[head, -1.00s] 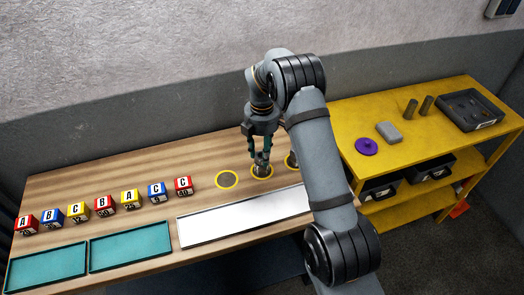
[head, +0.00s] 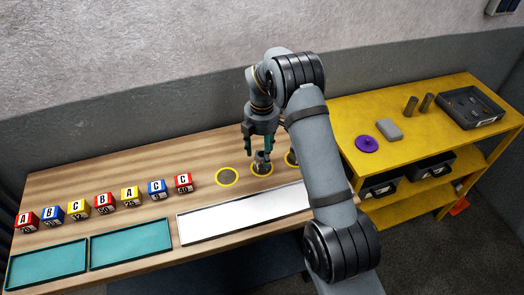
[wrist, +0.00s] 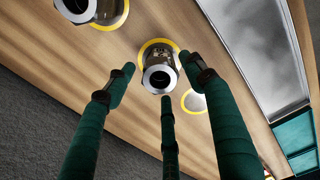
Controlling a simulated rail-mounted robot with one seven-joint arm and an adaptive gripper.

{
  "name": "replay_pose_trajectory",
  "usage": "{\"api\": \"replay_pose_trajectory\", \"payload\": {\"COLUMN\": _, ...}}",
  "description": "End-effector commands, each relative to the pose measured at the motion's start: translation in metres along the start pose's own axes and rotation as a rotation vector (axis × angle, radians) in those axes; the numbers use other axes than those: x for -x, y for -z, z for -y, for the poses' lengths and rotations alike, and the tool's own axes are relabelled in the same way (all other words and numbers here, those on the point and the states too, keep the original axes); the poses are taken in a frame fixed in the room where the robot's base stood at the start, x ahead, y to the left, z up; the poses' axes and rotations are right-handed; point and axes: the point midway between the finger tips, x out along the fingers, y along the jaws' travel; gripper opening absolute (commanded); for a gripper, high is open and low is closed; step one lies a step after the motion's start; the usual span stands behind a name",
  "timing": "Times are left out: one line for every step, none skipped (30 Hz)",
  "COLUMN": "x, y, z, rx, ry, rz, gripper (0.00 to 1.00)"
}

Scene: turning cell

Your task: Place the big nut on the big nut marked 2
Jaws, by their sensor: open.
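A metallic nut (wrist: 159,76) with a ring-shaped top stands in the middle yellow circle, directly below my gripper (head: 258,150). It also shows in the head view (head: 263,168). A second metallic nut (wrist: 76,10) stands in the neighbouring circle, cut off by the edge of the wrist view and mostly behind my arm in the head view. In the wrist view my green fingers (wrist: 160,75) are spread apart around the middle nut's outline, with nothing between them.
The left yellow circle (head: 227,176) holds only a flat grey disc. A long pale tray (head: 245,213) lies in front of the circles. Lettered blocks (head: 104,203) and two teal trays (head: 130,243) are at left. The yellow shelf (head: 400,158) at right carries a purple knobbed piece (head: 366,144).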

Motion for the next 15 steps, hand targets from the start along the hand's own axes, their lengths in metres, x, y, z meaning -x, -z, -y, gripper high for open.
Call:
{"api": "replay_pose_trajectory", "payload": {"x": 0.001, "y": 0.000, "z": 0.000, "rx": 0.000, "ry": 0.000, "rz": 0.000, "gripper": 0.54}}
{"api": "replay_pose_trajectory", "payload": {"x": 0.002, "y": 0.000, "z": 0.000, "rx": 0.000, "ry": 0.000, "rz": 0.000, "gripper": 0.54}}
{"api": "replay_pose_trajectory", "payload": {"x": 0.004, "y": 0.000, "z": 0.000, "rx": 0.000, "ry": -0.001, "rz": 0.000, "gripper": 0.54}}
{"api": "replay_pose_trajectory", "payload": {"x": 0.006, "y": 0.000, "z": -0.001, "rx": 0.000, "ry": -0.002, "rz": 0.000, "gripper": 0.54}}
{"api": "replay_pose_trajectory", "payload": {"x": 0.008, "y": 0.000, "z": -0.001, "rx": 0.001, "ry": -0.003, "rz": 0.000, "gripper": 0.54}}
{"api": "replay_pose_trajectory", "payload": {"x": 0.013, "y": 0.000, "z": -0.001, "rx": 0.001, "ry": -0.004, "rz": 0.000, "gripper": 0.54}}
{"api": "replay_pose_trajectory", "payload": {"x": 0.017, "y": 0.000, "z": -0.002, "rx": 0.002, "ry": -0.005, "rz": 0.001, "gripper": 0.54}}
{"api": "replay_pose_trajectory", "payload": {"x": 0.022, "y": 0.000, "z": -0.002, "rx": 0.001, "ry": -0.005, "rz": 0.001, "gripper": 0.54}}
{"api": "replay_pose_trajectory", "payload": {"x": 0.030, "y": 0.000, "z": -0.002, "rx": 0.001, "ry": -0.007, "rz": 0.000, "gripper": 0.54}}
{"api": "replay_pose_trajectory", "payload": {"x": 0.036, "y": 0.000, "z": -0.002, "rx": 0.000, "ry": -0.008, "rz": 0.000, "gripper": 0.54}}
{"api": "replay_pose_trajectory", "payload": {"x": 0.044, "y": 0.000, "z": -0.002, "rx": 0.001, "ry": -0.008, "rz": 0.000, "gripper": 0.54}}
{"api": "replay_pose_trajectory", "payload": {"x": 0.053, "y": 0.000, "z": -0.002, "rx": 0.002, "ry": -0.007, "rz": 0.001, "gripper": 0.54}}
{"api": "replay_pose_trajectory", "payload": {"x": 0.060, "y": 0.000, "z": -0.002, "rx": 0.000, "ry": -0.008, "rz": 0.000, "gripper": 0.54}}
{"api": "replay_pose_trajectory", "payload": {"x": 0.066, "y": 0.000, "z": -0.002, "rx": -0.001, "ry": -0.007, "rz": 0.000, "gripper": 0.54}}
{"api": "replay_pose_trajectory", "payload": {"x": 0.075, "y": 0.000, "z": -0.002, "rx": 0.001, "ry": -0.006, "rz": 0.001, "gripper": 0.54}}
